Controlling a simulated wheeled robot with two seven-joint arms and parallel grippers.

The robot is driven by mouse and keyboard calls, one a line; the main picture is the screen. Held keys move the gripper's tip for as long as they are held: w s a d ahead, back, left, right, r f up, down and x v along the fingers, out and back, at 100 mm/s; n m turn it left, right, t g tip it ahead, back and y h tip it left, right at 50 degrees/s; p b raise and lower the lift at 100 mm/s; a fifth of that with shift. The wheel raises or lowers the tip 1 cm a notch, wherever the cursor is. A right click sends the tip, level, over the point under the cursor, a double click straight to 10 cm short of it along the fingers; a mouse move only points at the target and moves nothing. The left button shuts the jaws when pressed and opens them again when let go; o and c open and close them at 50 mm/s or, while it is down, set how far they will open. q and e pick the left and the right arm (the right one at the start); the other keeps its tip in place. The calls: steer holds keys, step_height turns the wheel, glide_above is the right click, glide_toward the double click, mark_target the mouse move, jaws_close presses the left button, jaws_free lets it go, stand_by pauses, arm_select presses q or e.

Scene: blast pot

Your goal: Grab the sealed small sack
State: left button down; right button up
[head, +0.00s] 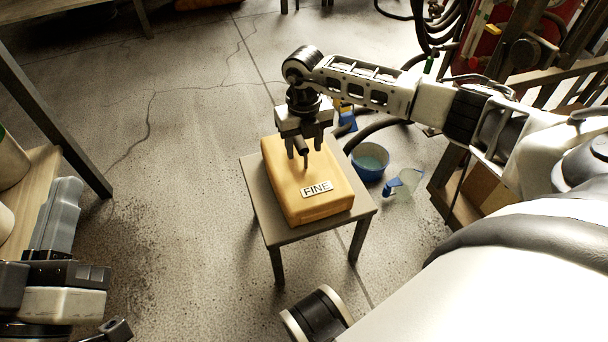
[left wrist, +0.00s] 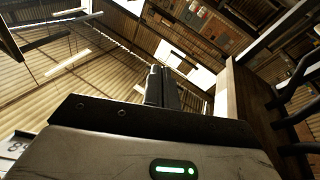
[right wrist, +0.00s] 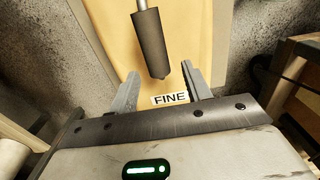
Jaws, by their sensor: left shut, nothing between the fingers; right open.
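The small sack (head: 290,175) is a yellow-orange block-like bag with a white FINE label, lying on a small table (head: 284,236). It also shows in the right wrist view (right wrist: 210,50). My right gripper (head: 304,150) points down over the top of the sack, behind the label. In the right wrist view its two fingers (right wrist: 160,74) are apart with no sack gripped between them. Whether they touch the sack is unclear. A dark cylinder on a thin rod (right wrist: 151,45) shows between and beyond the fingers. My left gripper (head: 65,190) is shut and empty at the far left, pointing up, away from the sack.
A blue bucket (head: 370,160) and a clear jug with blue (head: 403,187) stand on the floor right of the table. A wooden bench (head: 35,200) is at the left. Hoses and a red machine (head: 485,45) are at the back right. The floor left of the table is clear.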

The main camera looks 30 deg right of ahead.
step_height(320, 180, down, 2)
steer(key=shift+f+b, duration=0.25)
steer(key=shift+b, duration=0.15)
steer(key=shift+f, duration=0.1)
arm_select(q)
step_height(320, 180, up, 2)
steer(key=shift+r+m+t+h, duration=0.25)
steer(key=shift+m+t+h, duration=0.45)
steer(key=shift+m, duration=0.5)
arm_select(e)
jaws_close()
steer(key=shift+w+r, duration=0.2)
steer(key=shift+r, duration=0.05)
